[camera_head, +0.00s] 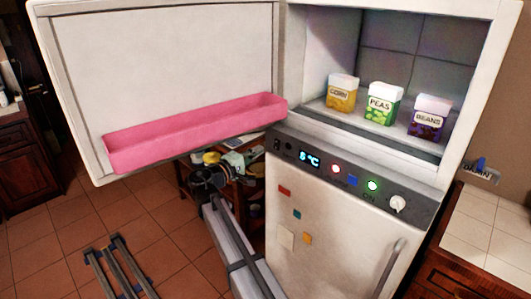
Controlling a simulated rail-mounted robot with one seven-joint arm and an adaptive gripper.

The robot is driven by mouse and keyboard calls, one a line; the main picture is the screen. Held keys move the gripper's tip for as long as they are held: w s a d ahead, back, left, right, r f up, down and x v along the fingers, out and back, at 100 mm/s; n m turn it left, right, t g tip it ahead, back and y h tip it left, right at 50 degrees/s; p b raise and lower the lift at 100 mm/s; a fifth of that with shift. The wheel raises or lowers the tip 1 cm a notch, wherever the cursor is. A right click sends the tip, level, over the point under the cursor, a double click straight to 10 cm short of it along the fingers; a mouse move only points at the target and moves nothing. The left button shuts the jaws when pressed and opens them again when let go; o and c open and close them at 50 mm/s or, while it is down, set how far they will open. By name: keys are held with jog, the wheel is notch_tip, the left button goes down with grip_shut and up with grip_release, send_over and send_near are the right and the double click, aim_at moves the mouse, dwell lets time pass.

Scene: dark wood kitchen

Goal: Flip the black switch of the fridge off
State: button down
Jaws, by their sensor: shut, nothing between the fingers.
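The white fridge (325,239) stands at centre right with its upper door swung open to the left. A dark control panel (325,172) runs across its front below the open compartment. Small black parts, one likely the black switch (277,144), sit at the panel's left end, left of the blue "5°C" display (309,158). They are too small to tell the switch's position. A green light (372,185) glows above an "ON" label. My dark gripper (208,180) is shut and empty, below the open door and left of the panel, apart from it.
A pink bin (190,138) is on the open door, above my gripper. Corn (341,94), peas (384,105) and beans (431,119) packs stand inside the fridge. A cluttered wooden table (254,189) is behind my gripper. A white-topped counter (485,230) is right.

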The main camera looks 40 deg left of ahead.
jog(key=s+b, duration=0.1)
jog(key=s, duration=0.5)
jog(key=shift+a+r, duration=0.4)
jog(key=shift+f, duration=0.1)
jog(key=d+f+m+g, duration=0.1)
jog(key=d+f+g, duration=0.3)
jog(key=f, duration=0.7)
jog(key=d+f+g, duration=0.3)
jog(key=d+f, duration=0.3)
jog(key=f, duration=0.5)
jog(key=s+d+f+m+g+h, duration=0.1)
jog(key=d+f+m+g, duration=0.45)
jog(key=d+f, duration=1.9)
jog(key=s+d+f+m+g, duration=0.1)
jog(key=s+d+f+g, duration=0.3)
jog(key=d, duration=0.5)
jog(key=s+d+f+m+g, duration=0.2)
jog(key=s+d+f+g, duration=0.1)
jog(key=s+d+f, duration=0.4)
jog(key=s+d+f+m+g+y, duration=0.1)
jog(key=s+d+f+m+g, duration=0.2)
jog(key=s+d, duration=0.6)
jog(key=s+d+f+m+g+y, duration=0.2)
jog(key=s+d+f+m+g, duration=0.1)
jog(key=s+d, duration=0.7)
jog(key=shift+s+f+m+y, duration=0.15)
jog(key=shift+s+m+y, duration=0.15)
jog(key=shift+s+m, duration=0.2)
